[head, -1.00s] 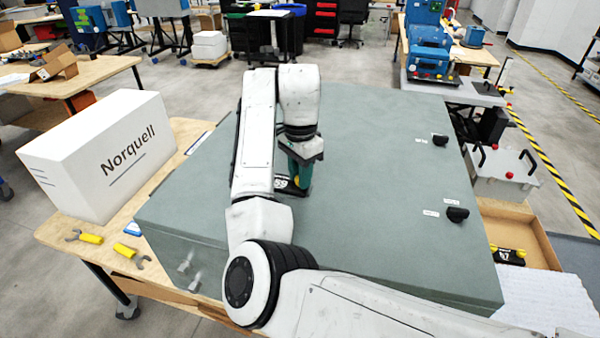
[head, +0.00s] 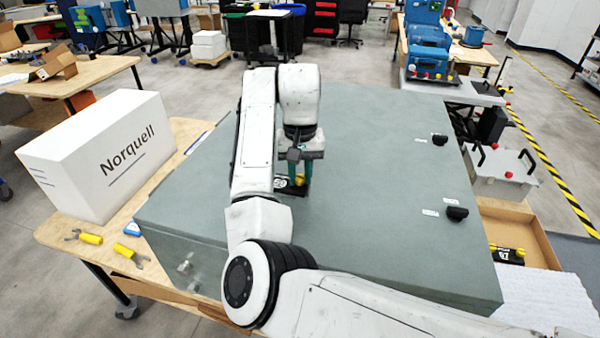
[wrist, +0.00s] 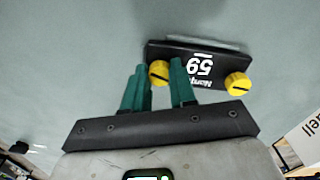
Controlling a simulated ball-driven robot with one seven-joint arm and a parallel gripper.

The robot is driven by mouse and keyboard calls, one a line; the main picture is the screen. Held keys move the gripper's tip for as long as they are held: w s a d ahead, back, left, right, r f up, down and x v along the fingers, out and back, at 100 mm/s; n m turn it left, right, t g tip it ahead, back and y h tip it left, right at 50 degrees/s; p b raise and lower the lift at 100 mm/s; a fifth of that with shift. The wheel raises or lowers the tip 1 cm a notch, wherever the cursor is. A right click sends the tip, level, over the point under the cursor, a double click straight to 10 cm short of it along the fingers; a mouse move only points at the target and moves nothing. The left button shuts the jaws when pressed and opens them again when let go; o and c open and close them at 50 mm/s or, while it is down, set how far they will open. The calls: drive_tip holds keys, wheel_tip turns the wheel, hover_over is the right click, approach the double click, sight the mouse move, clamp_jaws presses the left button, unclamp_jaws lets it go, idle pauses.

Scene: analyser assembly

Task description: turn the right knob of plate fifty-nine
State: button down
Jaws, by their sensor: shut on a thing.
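Plate fifty-nine (wrist: 222,68) is a black plate with white lettering, upside down in the wrist view. It has two yellow knobs with dark slots. Its right knob (wrist: 159,73) shows at picture left, between the teal fingers of my gripper (wrist: 160,67), which is shut on it. The other knob (wrist: 238,83) is free, at picture right. In the head view the plate (head: 288,189) lies on the grey-green panel (head: 365,150), partly hidden by my arm. My gripper (head: 300,172) points down at the yellow knob (head: 300,180) there.
Two black knobs (head: 440,140) (head: 457,213) stand on the panel's right side. A white Norquell box (head: 100,155) and yellow-handled wrenches (head: 90,239) are at the left. Another black plate with yellow knobs (head: 507,253) lies in a tray at the right. The panel around my gripper is mostly clear.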

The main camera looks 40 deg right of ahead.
drive_tip(key=n, duration=0.4)
drive_tip(key=shift+f+n, duration=0.15)
drive_tip(key=shift+n, duration=0.15)
drive_tip(key=n, duration=0.4)
drive_tip(key=shift+n, duration=0.3)
drive_tip(key=n, duration=0.4)
drive_tip(key=shift+n, duration=0.3)
drive_tip(key=n, duration=0.3)
drive_tip(key=shift+f+n, duration=0.1)
drive_tip(key=shift+n, duration=0.2)
drive_tip(key=n, duration=0.3)
drive_tip(key=shift+n, duration=0.3)
drive_tip(key=n, duration=0.4)
drive_tip(key=shift+d+n, duration=0.1)
drive_tip(key=shift+n, duration=0.2)
drive_tip(key=n, duration=0.4)
drive_tip(key=shift+n, duration=2)
